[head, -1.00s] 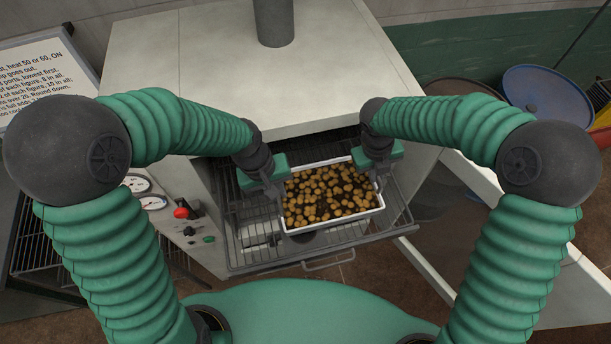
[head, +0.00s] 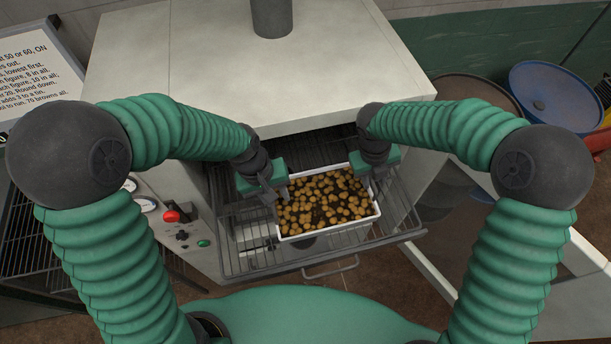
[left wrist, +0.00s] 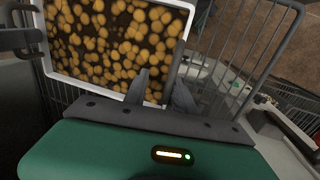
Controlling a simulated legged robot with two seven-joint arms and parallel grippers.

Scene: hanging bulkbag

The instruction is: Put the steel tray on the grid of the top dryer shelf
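The steel tray (head: 300,236), white-rimmed and full of round brown-yellow pieces, is over the wire grid (head: 250,262) of the pulled-out dryer shelf. It looks level and seems to rest on the grid, though its underside is hidden. My left gripper (head: 277,195) is at the tray's left wall. In the left wrist view its two fingers (left wrist: 160,88) stand apart, one over the inside of the tray (left wrist: 178,60) and one outside its wall. My right gripper (head: 371,183) is at the right wall; its fingertips are too small to judge.
The pale dryer housing (head: 250,75) overhangs the back of the shelf. A control panel with a red knob (head: 171,216) is at the left. An open door (head: 500,240) stands at the right. A blue drum (head: 555,95) is farther back.

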